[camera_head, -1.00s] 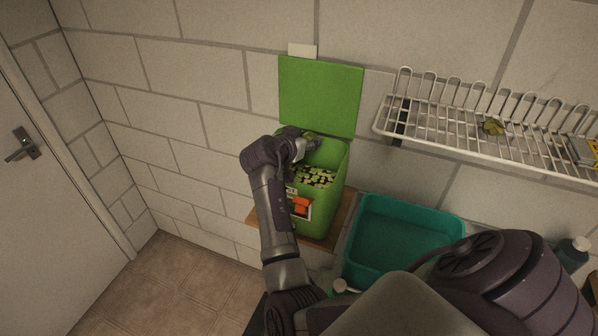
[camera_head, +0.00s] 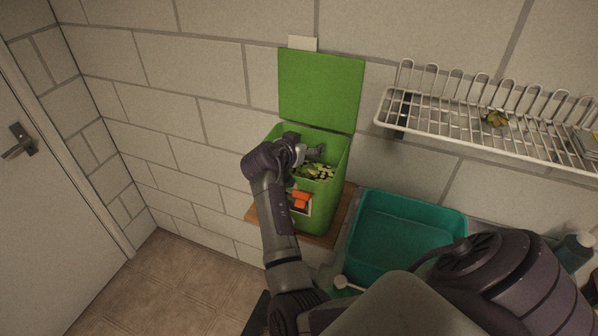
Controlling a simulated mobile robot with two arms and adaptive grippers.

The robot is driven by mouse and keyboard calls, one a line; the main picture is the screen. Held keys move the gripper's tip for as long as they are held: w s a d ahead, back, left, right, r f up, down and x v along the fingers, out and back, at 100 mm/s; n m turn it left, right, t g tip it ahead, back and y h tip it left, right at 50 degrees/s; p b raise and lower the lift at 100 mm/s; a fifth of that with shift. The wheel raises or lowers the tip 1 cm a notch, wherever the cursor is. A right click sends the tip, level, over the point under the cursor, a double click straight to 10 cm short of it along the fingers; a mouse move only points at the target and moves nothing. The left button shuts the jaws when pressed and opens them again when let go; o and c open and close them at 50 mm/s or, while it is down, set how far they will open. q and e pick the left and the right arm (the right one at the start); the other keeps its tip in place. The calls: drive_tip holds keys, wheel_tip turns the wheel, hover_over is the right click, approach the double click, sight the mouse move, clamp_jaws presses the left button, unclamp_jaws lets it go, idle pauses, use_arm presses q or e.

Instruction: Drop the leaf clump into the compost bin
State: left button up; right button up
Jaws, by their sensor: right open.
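The green compost bin (camera_head: 335,190) stands against the wall with its lid (camera_head: 320,88) raised. My right gripper (camera_head: 314,152) is open over the bin's mouth, near its left side. A green leaf clump (camera_head: 318,171) shows inside the bin, just below the fingers, on the chopped pale and dark contents. It appears apart from the fingers, though part of it is hard to make out. My left gripper is out of view.
A teal basin (camera_head: 405,235) stands right of the bin. The wire rack (camera_head: 470,125) is fixed to the wall above it. A dark bottle (camera_head: 573,250) stands at the far right. The floor at lower left is clear.

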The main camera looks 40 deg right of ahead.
wheel_tip(320, 180, up, 10)
idle(0.6)
drive_tip(key=shift+f, duration=0.1)
idle(0.3)
